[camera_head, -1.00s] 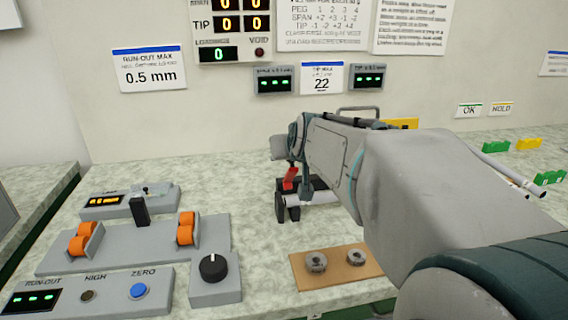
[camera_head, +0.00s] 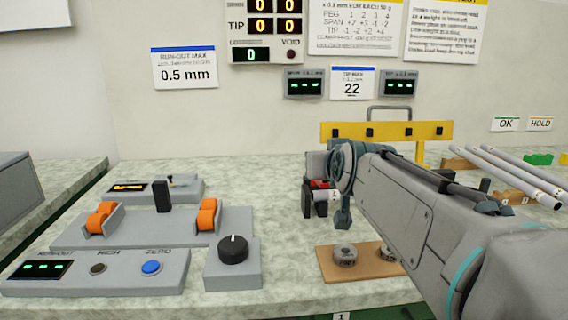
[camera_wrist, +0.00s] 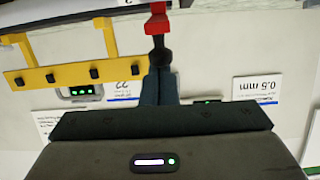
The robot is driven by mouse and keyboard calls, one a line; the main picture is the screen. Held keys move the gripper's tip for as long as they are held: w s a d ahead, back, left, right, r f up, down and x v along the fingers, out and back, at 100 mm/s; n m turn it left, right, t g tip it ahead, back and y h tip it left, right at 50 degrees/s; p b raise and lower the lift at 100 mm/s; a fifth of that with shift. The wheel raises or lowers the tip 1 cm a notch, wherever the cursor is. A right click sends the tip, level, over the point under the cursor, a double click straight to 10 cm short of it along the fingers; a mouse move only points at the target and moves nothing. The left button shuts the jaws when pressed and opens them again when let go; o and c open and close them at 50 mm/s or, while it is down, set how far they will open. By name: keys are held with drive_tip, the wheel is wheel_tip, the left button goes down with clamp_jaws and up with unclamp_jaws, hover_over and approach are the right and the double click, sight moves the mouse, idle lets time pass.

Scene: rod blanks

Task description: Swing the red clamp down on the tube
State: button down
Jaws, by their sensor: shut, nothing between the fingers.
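The red clamp (camera_head: 320,184) sits on a small black stand (camera_head: 308,203) in the head view, partly hidden by my wrist; its red part looks low and nearly flat. In the wrist view, which is upside down, the red clamp (camera_wrist: 157,22) shows at top centre with a black knob end towards my fingers. My gripper (camera_wrist: 159,72) is shut and empty, its fingertips at or just short of that knob; I cannot tell if they touch. Where clamp and tube meet is unclear.
A yellow rack (camera_head: 350,132) with black pegs stands behind my arm. A wooden board (camera_head: 335,268) with metal weights lies in front. The run-out unit with orange rollers (camera_head: 207,217) and a dial box (camera_head: 232,265) are left. Pale tubes (camera_head: 515,175) lie right.

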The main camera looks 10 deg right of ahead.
drive_tip(key=shift+a+r+p, duration=0.1)
drive_tip(key=shift+r+p, duration=0.4)
drive_tip(key=shift+r, duration=0.4)
